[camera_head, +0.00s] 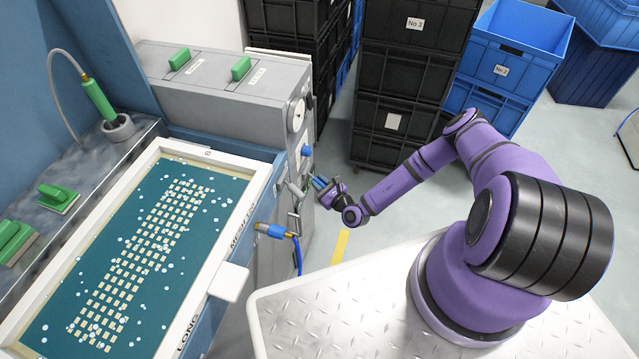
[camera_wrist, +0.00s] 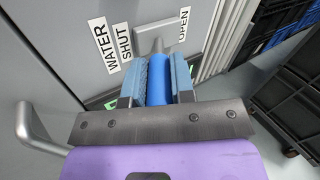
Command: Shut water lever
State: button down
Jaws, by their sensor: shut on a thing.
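The water lever has a blue grip (camera_wrist: 163,88) and a grey metal base (camera_wrist: 158,42) on the grey cabinet front, in the wrist view. My gripper (camera_wrist: 163,78) has its two blue-padded fingers closed around the blue grip, one on each side. The labels "WATER" and "SHUT" (camera_wrist: 112,47) are to the left of the lever, and "OPEN" (camera_wrist: 183,24) is to its upper right. In the head view my gripper (camera_head: 318,187) is at the machine's right face, and the lever is largely hidden by it.
A metal handle (camera_wrist: 38,130) sticks out left of my gripper. A hose fitting with a blue hose (camera_head: 276,232) projects below. Black crates (camera_head: 400,80) stand behind; the floor between is clear.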

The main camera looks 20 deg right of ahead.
jog(key=c, duration=1)
grip_release()
jog(key=shift+o, duration=0.2)
jog(key=shift+s, duration=0.1)
jog(key=v, duration=1)
jog(key=shift+s+d, duration=0.15)
jog(key=shift+s, duration=0.15)
